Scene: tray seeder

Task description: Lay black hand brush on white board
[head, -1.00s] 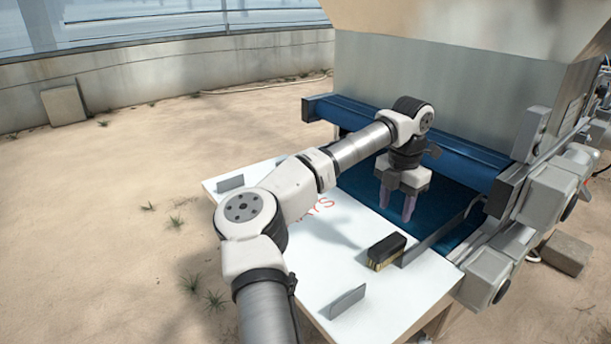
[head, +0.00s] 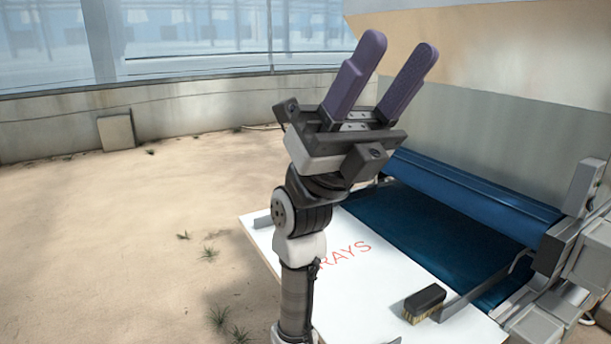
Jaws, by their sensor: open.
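The black hand brush (head: 425,302) lies on the white board (head: 362,291), near its right edge by the blue belt. Its black back is up and its tan bristles face down onto the board. The board carries red lettering, partly hidden by my arm. My gripper (head: 398,62) is raised high above the board, with its two purple fingers pointing up and spread apart. Nothing is between the fingers, and the gripper is well clear of the brush.
The blue belt (head: 437,240) and blue crossbar (head: 470,187) of the machine lie to the right of the board. A thin grey metal strip (head: 462,300) stands beside the brush. Grey machine housings (head: 580,240) stand at the right. Sandy floor at the left is open.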

